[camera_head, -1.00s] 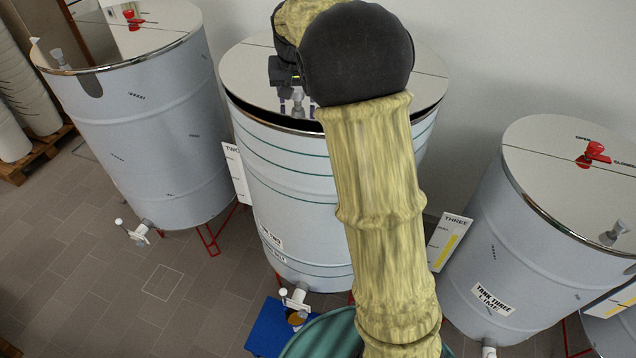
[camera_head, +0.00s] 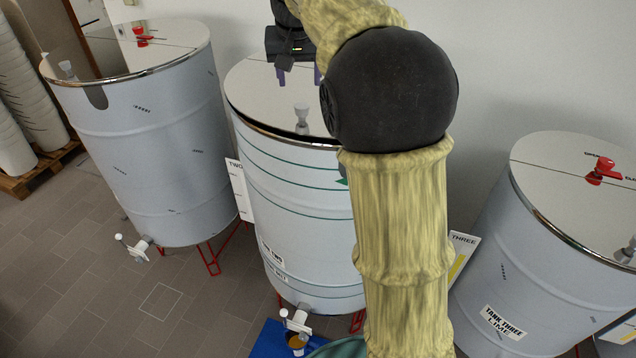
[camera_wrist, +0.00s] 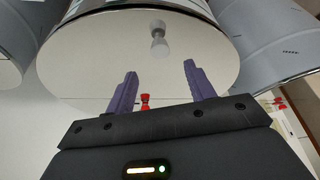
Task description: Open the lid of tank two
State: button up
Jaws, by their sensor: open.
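Tank two (camera_head: 290,200) is a pale cylinder with green bands, a "TWO" sign and a flat pale lid (camera_head: 262,92). A light knob (camera_head: 302,118) stands near the lid's front edge and also shows in the wrist view (camera_wrist: 158,38). A dark band runs under the front edge; I cannot tell whether it is a gap. My gripper (camera_head: 299,77) is open and empty, apart from the knob and above and behind it in the head view. In the wrist view its purple fingers (camera_wrist: 160,73) point toward the lid. My arm hides the lid's right part.
A red handle (camera_wrist: 146,101) shows between the fingers. Another tank (camera_head: 150,150) stands left, and tank three (camera_head: 545,240), with a red handle (camera_head: 603,172), stands right. A blue stand (camera_head: 272,340) and an outlet valve (camera_head: 297,320) are low in front.

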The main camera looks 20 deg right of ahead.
jog(key=d+v, duration=0.1)
jog(key=v, duration=0.6)
jog(key=s+f+b, duration=0.3)
jog(key=f, duration=1)
jog(key=s+f+n+b, duration=0.1)
jog(key=s+f+b, duration=0.3)
jog(key=f, duration=0.9)
jog(key=shift+s+d+f+n+g+y, duration=0.3)
jog(key=shift+s+g+y, duration=0.05)
jog(key=shift+g+y, duration=0.05)
jog(key=s+f+n, duration=0.1)
jog(key=s+f, duration=1.1)
jog(key=s, duration=0.3)
jog(key=shift+f+g, duration=0.3)
jog(key=shift+g, duration=0.1)
